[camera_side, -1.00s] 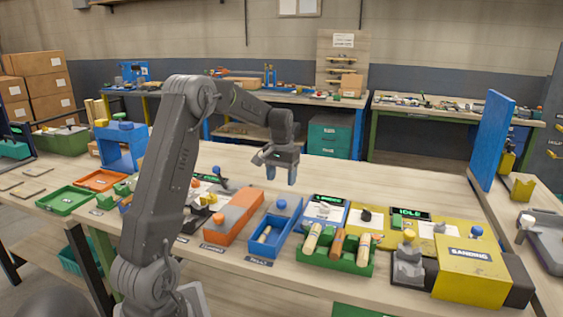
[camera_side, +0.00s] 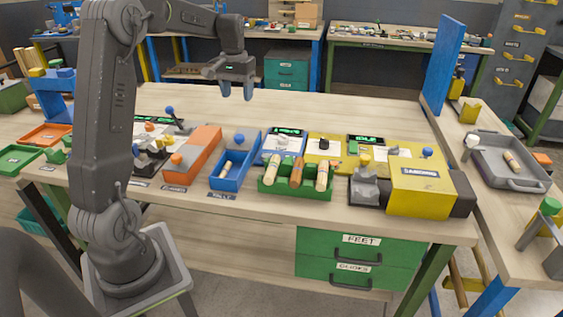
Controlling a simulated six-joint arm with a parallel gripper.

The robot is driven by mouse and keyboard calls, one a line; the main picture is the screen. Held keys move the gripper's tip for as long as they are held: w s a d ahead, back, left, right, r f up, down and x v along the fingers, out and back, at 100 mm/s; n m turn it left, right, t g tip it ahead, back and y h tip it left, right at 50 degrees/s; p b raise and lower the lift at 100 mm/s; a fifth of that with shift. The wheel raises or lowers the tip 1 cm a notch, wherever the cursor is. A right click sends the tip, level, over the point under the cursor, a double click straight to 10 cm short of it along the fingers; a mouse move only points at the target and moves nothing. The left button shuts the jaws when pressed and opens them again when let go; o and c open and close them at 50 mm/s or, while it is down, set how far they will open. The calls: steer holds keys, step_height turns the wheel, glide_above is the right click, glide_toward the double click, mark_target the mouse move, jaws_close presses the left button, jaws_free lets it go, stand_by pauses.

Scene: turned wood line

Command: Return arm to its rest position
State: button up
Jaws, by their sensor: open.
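My gripper (camera_side: 236,93) hangs from my arm above the back part of the wooden table (camera_side: 330,110). Its two fingers point down and stand apart, with nothing between them. It is clear of the table and of the things on it. My arm rises at the left of the picture and reaches over to the right. Below and in front of the gripper are a blue tray (camera_side: 247,182) with a small wooden piece (camera_side: 226,168) in it and a green rack (camera_side: 319,190) holding several turned wood pieces.
An orange box (camera_side: 196,150) lies left of the blue tray. A yellow sanding machine (camera_side: 419,190) stands on the right. A blue upright panel (camera_side: 443,65) rises at the table's right end. A grey tray (camera_side: 510,170) with a wood piece sits on the right bench. The table's back strip is bare.

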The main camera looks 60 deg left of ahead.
steer(key=s+d+r+m+t, duration=0.15)
steer(key=d+r, duration=0.35)
steer(key=d, duration=0.8)
steer(key=s+d+f+m+t, duration=0.2)
steer(key=s+d+m+t, duration=0.2)
steer(key=s+d, duration=1.3)
steer(key=shift+d+f+m, duration=0.15)
steer(key=shift+d+m, duration=0.35)
steer(key=shift+m, duration=0.25)
